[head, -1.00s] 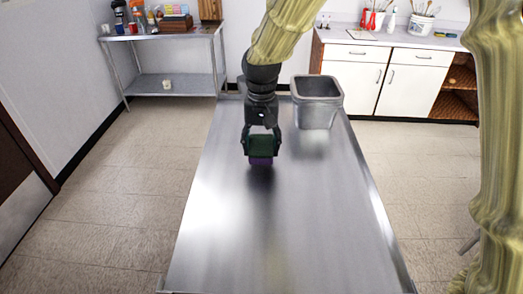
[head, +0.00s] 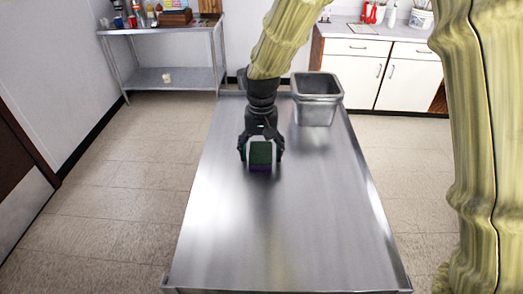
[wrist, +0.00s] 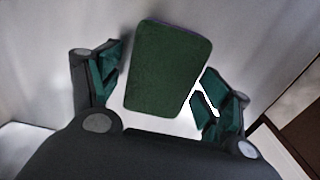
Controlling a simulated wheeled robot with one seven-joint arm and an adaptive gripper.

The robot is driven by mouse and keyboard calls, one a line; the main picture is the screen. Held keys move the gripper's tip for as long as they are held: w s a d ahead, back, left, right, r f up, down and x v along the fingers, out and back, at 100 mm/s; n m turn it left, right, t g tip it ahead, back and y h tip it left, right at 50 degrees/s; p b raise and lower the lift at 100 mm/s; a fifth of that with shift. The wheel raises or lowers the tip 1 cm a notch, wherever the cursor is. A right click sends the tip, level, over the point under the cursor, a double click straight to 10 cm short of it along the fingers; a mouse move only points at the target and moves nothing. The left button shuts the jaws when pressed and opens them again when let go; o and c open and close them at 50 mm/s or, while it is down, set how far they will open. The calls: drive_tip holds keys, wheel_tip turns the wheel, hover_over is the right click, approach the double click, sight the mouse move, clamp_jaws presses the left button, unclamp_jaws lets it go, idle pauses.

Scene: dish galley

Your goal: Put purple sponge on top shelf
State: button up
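The sponge (head: 261,154) is on the steel table, with a dark green pad on top and a purple layer below. In the wrist view the green face (wrist: 167,68) fills the space between the fingers, and only a thin purple edge shows. My gripper (head: 261,154) points down over it with a finger on each side. The fingers are spread, and gaps show between them and the sponge in the wrist view. The steel shelf unit at the back left has a top shelf (head: 146,30) and a lower shelf (head: 190,75).
A grey metal bin (head: 316,100) stands at the table's far right corner, close to my arm. The near part of the steel table (head: 275,240) is clear. The top shelf holds several cups, bottles and a brown box (head: 176,16). A white cabinet (head: 375,72) is behind.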

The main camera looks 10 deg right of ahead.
sight(261, 151)
wheel_tip(261, 151, up, 12)
drive_tip(key=b, duration=0.3)
drive_tip(key=shift+r, duration=0.15)
idle(0.4)
